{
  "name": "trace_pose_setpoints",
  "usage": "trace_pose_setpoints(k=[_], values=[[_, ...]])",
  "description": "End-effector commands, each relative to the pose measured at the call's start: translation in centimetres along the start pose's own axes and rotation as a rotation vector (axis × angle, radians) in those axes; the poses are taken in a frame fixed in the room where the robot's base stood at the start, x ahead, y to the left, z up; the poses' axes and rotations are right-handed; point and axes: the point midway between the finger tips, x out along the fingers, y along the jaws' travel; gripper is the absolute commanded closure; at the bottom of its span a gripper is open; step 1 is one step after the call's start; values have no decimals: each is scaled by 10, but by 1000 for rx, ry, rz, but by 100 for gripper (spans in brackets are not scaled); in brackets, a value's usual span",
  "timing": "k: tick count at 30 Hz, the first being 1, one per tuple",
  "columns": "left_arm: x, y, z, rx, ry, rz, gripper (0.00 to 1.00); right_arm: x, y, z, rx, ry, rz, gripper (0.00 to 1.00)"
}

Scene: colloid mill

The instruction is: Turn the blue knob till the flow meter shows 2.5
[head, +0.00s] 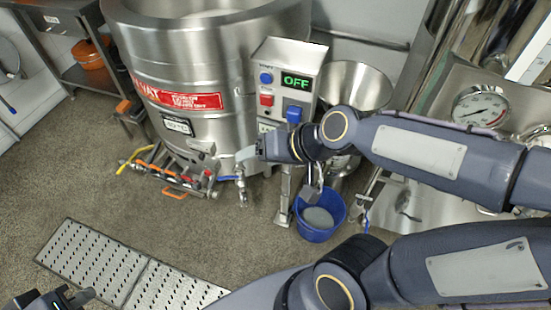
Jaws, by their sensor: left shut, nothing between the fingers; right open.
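A control box (290,62) stands in front of the steel vat and bears a green display (296,81) reading OFF. On it are a round blue button (266,78), a red button (267,99) and a larger blue knob-like part (294,114). No display labelled as a flow meter can be made out; a round dial gauge (481,107) is at the right, its figures too small to read. My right gripper (246,155) is open, below and left of the larger blue part. My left gripper (62,298) is shut and empty at the bottom left edge, far from the box.
The steel vat (215,50) fills the upper middle. A steel funnel (355,82) and a blue bucket (320,222) stand right of and below the box. Pipes with a yellow handle (132,158) lie below the vat. A perforated floor plate (92,258) lies in the foreground.

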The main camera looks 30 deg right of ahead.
Motion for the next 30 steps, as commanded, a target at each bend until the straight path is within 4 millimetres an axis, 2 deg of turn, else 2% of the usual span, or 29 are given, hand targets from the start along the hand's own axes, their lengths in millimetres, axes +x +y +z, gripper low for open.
trace_pose_setpoints(k=[1,5,9,12,15,18,21,24,30], values=[[19,-9,10,0,0,0,100,40,11,-3,45,13,-3,35],[41,-19,21,0,0,0,100,112,35,-26,160,113,54,35],[64,-29,32,0,0,0,100,187,82,-35,231,241,218,35],[81,-37,41,0,0,0,100,231,125,-34,230,351,382,35],[97,-44,49,0,0,0,100,262,167,-28,179,478,566,35],[113,-52,57,0,0,0,100,279,204,-21,81,622,754,35],[127,-58,64,0,0,0,100,282,228,-16,-46,773,919,35],[136,-62,69,0,0,0,100,279,236,-12,-169,905,1040,35],[144,-66,72,0,0,0,100,269,236,-9,-305,1053,1150,35]])
